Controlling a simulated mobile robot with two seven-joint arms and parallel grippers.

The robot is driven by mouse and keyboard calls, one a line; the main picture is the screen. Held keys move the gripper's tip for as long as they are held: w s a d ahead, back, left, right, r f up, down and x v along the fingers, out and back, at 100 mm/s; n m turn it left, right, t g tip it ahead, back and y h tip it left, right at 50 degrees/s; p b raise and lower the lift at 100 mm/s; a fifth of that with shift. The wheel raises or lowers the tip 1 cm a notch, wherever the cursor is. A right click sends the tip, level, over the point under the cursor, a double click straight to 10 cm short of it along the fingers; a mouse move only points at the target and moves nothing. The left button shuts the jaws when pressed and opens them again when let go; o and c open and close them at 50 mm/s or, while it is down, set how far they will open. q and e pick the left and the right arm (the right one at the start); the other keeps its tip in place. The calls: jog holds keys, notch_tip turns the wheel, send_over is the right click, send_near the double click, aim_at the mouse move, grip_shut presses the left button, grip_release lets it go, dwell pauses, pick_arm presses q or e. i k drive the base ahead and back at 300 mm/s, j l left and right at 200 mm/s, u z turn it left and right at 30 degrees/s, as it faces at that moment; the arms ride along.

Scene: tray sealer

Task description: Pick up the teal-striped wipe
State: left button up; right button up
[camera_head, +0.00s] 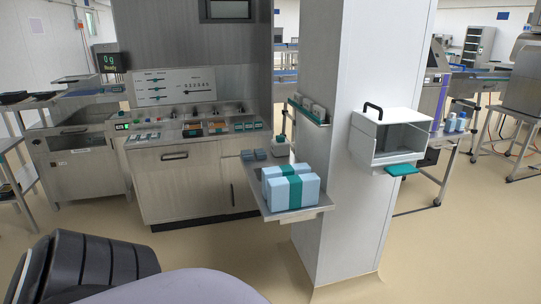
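A small teal flat piece (403,169) sticks out beneath a white open-fronted box (415,115) on the pillar. A pale blue block with teal bands (290,188) sits on a small metal shelf (296,213) left of the pillar. I cannot tell at this size which of these, if either, is the teal-striped wipe. Neither of my grippers is in view.
A white pillar (335,220) stands right of centre. Behind the shelf is a steel counter (180,185) with small trays and bins. A scale display (109,62) is at left. Blue-white bottles (455,122) stand on a right-hand table.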

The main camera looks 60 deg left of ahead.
aim_at(259, 153)
jog(key=j+z, duration=0.4)
jog(key=j, duration=0.2)
jog(key=k+j, duration=0.1)
jog(key=j, duration=1.45)
jog(key=k+j, duration=0.15)
jog(key=j, duration=0.6)
jog(key=k+j, duration=0.1)
jog(key=j, duration=1.45)
jog(key=k, duration=0.05)
